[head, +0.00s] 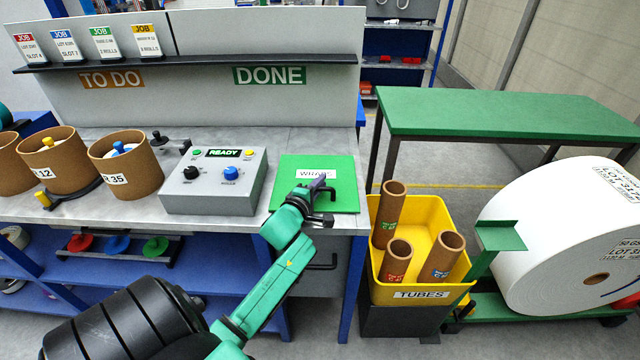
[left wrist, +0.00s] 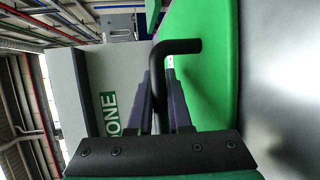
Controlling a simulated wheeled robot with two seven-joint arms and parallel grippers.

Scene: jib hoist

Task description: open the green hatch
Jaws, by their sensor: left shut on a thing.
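The green hatch (head: 343,172) is a flat square panel at the right end of the grey workbench. It looks closed and level with the bench top. Its white label is partly hidden behind my gripper. My left gripper (head: 322,186) is over the hatch, its arm reaching up from below. In the left wrist view the fingers (left wrist: 164,98) are shut on a black bent handle (left wrist: 180,46) beside the green hatch face (left wrist: 215,80). My right gripper is in neither view.
A grey control box (head: 215,182) with a READY display stands left of the hatch. Brown drums (head: 125,165) stand further left. A yellow tubes bin (head: 420,240) is at the right, near a large white roll (head: 560,240) and a green table (head: 500,112). A back panel rises behind the bench.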

